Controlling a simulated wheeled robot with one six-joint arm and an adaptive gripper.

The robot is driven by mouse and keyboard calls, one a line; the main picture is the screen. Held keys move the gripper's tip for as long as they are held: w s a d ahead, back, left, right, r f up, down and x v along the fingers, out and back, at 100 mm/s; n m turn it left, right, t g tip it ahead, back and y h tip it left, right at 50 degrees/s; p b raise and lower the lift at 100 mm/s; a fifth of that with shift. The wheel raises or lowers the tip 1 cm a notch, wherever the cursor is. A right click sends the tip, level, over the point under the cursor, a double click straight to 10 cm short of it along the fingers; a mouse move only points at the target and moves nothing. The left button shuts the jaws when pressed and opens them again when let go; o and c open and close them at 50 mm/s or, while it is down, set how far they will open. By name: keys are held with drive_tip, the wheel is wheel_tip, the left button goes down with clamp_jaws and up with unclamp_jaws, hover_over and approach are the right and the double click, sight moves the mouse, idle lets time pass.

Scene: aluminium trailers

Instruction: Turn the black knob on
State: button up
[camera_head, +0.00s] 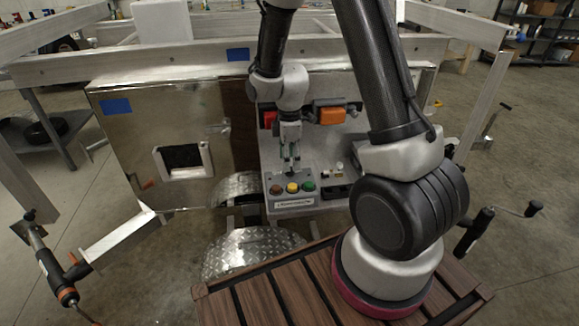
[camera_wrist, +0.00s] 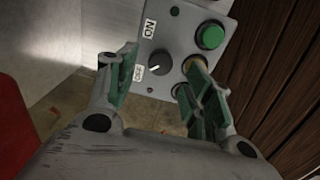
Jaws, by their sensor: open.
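The black knob (camera_wrist: 160,63) sits on a grey control box (camera_wrist: 178,30) in the wrist view. Its white mark is on the side facing the OFF label (camera_wrist: 138,73); the ON label (camera_wrist: 149,28) is farther up. My gripper (camera_wrist: 165,78) is open, with one green-padded finger left of the knob and the other to its right, near the buttons. Whether either finger touches the knob I cannot tell. In the head view my gripper (camera_head: 290,155) points down just behind the control box's button row, and the knob is hard to make out there.
The box carries a green button (camera_head: 309,186), a yellow button (camera_head: 292,187) and a red-brown button (camera_head: 276,189). An orange box (camera_head: 330,115) and a red part (camera_head: 269,119) stand behind my gripper. A metal panel (camera_head: 110,140) and trailer frame lie left.

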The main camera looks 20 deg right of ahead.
sight(290, 173)
drive_tip(key=shift+f, duration=1.75)
drive_tip(key=c, duration=1.1)
drive_tip(key=shift+o, duration=0.2)
drive_tip(key=shift+m, duration=0.3)
drive_tip(key=m, duration=0.8)
drive_tip(key=shift+m, duration=0.4)
drive_tip(key=m, duration=0.4)
drive_tip(key=shift+m, duration=2.3)
